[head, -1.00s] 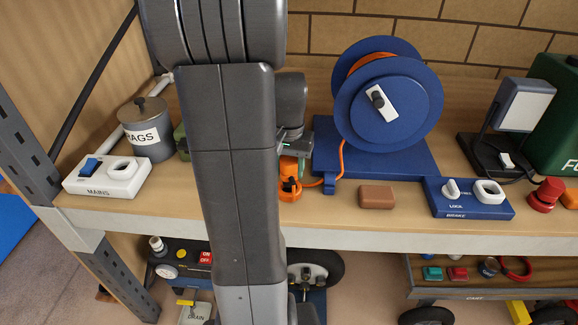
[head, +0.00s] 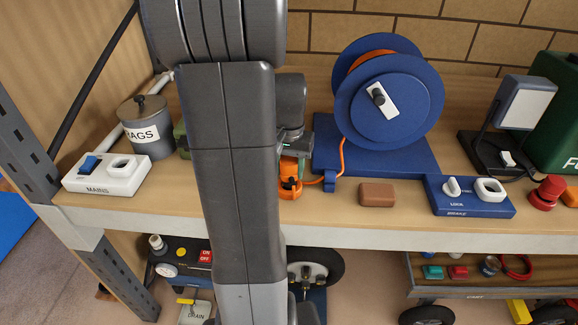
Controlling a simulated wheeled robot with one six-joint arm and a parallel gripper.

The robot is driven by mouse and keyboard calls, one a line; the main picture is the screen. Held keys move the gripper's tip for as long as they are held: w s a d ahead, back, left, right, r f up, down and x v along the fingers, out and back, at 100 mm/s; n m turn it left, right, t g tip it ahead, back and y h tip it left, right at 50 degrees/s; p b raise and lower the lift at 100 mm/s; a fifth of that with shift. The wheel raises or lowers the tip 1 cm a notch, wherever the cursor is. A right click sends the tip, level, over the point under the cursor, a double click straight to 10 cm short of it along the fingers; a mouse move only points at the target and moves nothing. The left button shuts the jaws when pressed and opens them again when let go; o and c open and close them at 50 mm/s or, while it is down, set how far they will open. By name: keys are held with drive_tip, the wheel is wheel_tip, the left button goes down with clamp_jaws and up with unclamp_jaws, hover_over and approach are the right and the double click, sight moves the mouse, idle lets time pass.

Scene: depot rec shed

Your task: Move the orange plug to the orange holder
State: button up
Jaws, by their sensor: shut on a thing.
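The orange plug (head: 289,165) is held below my gripper (head: 293,150), on the shelf top left of the blue reel. My gripper is shut on it, pointing down, partly hidden by my arm. The orange holder (head: 287,194) is a small ring-like piece just below and in front of the plug in the picture. A dark part shows at the holder's opening; I cannot tell whether the plug is inside it or just behind it. An orange cable (head: 341,158) runs from the reel down to this spot.
The blue cable reel (head: 385,100) stands right of my gripper on its blue base. A brown block (head: 376,194) and a blue brake panel (head: 470,204) lie further right. The white mains box (head: 107,176) and grey pot (head: 148,142) are left of my arm. Bare shelf lies around the block.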

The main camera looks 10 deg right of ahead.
drive_tip(key=shift+f+b, duration=0.7)
drive_tip(key=shift+f, duration=0.35)
drive_tip(key=o, duration=1.1)
drive_tip(key=shift+c, duration=0.2)
wheel_tip(320, 180, up, 14)
drive_tip(key=shift+f, duration=0.1)
wheel_tip(320, 180, down, 14)
drive_tip(key=shift+r, duration=0.4)
